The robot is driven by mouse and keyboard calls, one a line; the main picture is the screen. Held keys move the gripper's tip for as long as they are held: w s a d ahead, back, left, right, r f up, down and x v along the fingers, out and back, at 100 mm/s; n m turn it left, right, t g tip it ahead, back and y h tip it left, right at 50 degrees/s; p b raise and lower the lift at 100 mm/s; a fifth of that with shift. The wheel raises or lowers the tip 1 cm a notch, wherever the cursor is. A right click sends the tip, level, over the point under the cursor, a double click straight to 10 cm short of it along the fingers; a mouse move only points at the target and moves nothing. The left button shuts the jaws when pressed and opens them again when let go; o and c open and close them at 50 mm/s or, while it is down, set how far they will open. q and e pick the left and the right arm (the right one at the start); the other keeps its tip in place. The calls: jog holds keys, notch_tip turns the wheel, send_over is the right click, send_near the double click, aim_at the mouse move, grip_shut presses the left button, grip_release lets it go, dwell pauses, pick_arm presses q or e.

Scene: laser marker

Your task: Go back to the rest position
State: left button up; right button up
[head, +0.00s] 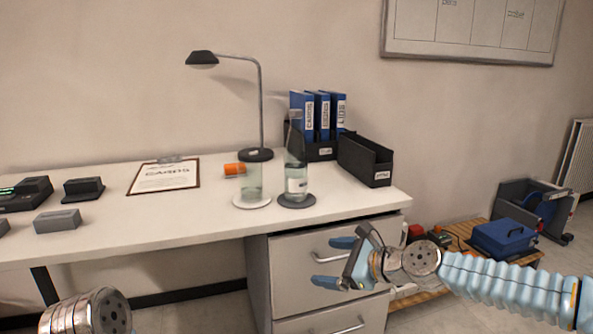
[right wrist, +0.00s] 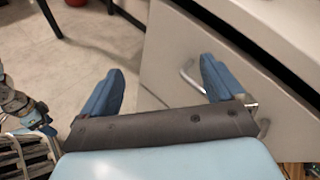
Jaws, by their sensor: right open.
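My right gripper (head: 333,263) is open and empty, in front of the drawer cabinet (head: 257,285) below the tabletop. In the right wrist view its two blue fingers (right wrist: 161,88) are spread wide with nothing between them. The drawer front and handle show just beyond the fingers. Of my left arm, only a round metal link shows at the bottom left of the head view; the left gripper is out of the picture.
The white desk (head: 215,221) holds a glass bottle (head: 296,170), a glass (head: 252,182), an orange cylinder (head: 234,170), a lamp (head: 259,100), a clipboard (head: 165,176) and binders (head: 324,115). A pallet (head: 460,233) with a blue box (head: 503,240) stands on the floor at right.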

jog(key=s+a+f+n+g+h+p, duration=0.15)
jog(key=s+f+n, duration=0.25)
jog(key=f, duration=0.8)
jog(key=s+a+f+n+g+h, duration=0.15)
jog(key=s+f+n, duration=0.3)
jog(key=f, duration=0.85)
jog(key=s+d+f+n+g+h, duration=0.1)
jog(key=s+d+f+n+g, duration=0.1)
jog(key=s+f+n, duration=0.3)
jog(key=s+d+f+n+g+h+p, duration=0.1)
jog(key=s+d+f+n, duration=0.3)
jog(key=s+f, duration=0.5)
jog(key=s+n+g+h, duration=0.1)
jog(key=s, duration=0.3)
jog(key=shift+s+d+f+g+h+p, duration=0.3)
jog(key=shift+d+f, duration=0.05)
